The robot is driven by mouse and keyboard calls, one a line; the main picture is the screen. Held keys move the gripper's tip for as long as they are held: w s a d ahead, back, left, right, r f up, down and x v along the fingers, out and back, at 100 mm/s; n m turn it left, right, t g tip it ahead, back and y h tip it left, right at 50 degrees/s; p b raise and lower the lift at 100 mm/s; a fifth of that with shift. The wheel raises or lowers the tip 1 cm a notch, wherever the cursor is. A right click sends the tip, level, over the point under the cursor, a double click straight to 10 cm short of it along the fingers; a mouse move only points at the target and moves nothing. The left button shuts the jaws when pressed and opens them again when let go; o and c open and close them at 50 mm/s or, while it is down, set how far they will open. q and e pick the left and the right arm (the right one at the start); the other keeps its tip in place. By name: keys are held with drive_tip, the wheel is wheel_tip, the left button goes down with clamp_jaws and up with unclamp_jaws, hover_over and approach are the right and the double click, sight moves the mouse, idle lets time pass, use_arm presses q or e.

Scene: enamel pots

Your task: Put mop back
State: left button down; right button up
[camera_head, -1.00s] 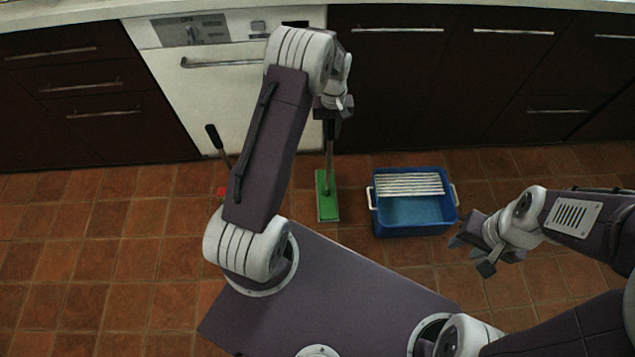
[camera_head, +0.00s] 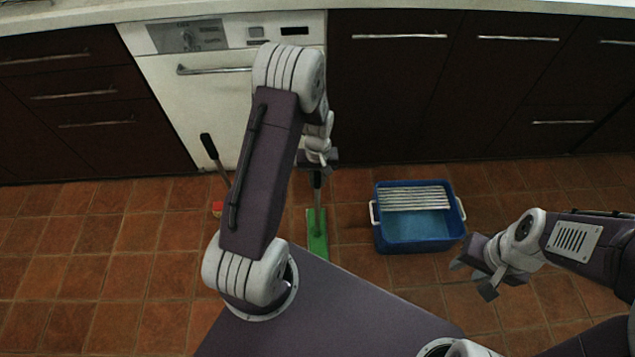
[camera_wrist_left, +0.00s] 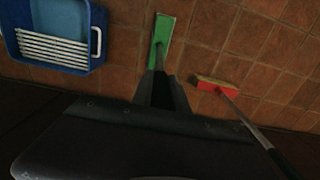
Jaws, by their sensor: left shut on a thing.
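The mop has a flat green head (camera_head: 317,235) and a thin upright handle with a dark top. It stands on the tiled floor in the head view, left of the blue bucket. My left gripper (camera_head: 317,162) is shut on the top of the mop handle. In the left wrist view the green mop head (camera_wrist_left: 164,30) shows beyond the fingers (camera_wrist_left: 160,88). The blue bucket (camera_head: 415,240) holds water and has a white slatted wringer (camera_head: 413,198) at its back. My right gripper (camera_head: 476,277) hangs empty and open to the right, below the bucket.
A red-headed broom (camera_wrist_left: 215,86) with a dark-topped handle (camera_head: 209,147) stands left of the mop, partly behind my left arm. A white dishwasher (camera_head: 215,100) and dark cabinets (camera_head: 400,100) line the back. Tiled floor (camera_head: 70,270) is clear at the left.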

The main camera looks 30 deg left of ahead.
use_arm(q)
drive_tip(key=shift+r, duration=0.1)
drive_tip(key=c, duration=1.3)
unclamp_jaws()
wheel_tip(320, 180, up, 12)
drive_tip(key=p, duration=0.6)
drive_tip(key=s+d+r+m, duration=0.2)
drive_tip(key=s, duration=0.2)
drive_tip(key=s+d+r+m+t, duration=0.1)
drive_tip(key=s+d+r+m, duration=0.1)
drive_tip(key=s+d, duration=0.1)
drive_tip(key=s+d+r+m, duration=0.2)
drive_tip(key=s+r, duration=0.1)
drive_tip(key=s, duration=0.2)
drive_tip(key=shift+s+d, duration=0.2)
